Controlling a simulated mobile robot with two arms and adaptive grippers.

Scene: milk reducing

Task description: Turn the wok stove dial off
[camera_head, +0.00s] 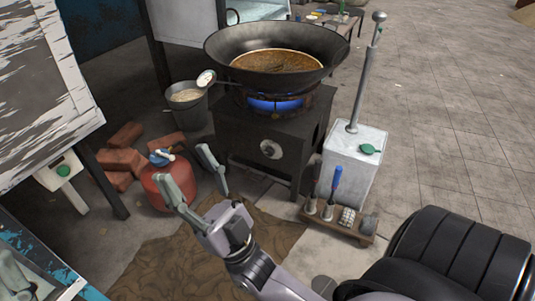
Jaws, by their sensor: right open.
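The wok stove (265,135) is a dark box-shaped burner with a round light-coloured dial (270,149) on its front face. A blue flame (275,104) burns under the black wok (325,45), which holds a brown liquid (277,61). My right gripper (183,163) is open and empty, to the left of the dial and in front of the stove. Its fingers point up and away, and it is apart from the dial. One finger overlaps the red gas cylinder in view.
A red gas cylinder (155,190) stands left of the stove, by loose bricks (122,160) and a bucket (187,108). A white canister (350,168) with a pump rod stands to its right. A wooden tool rack (338,228) sits in front of the canister. Paved floor on the right is clear.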

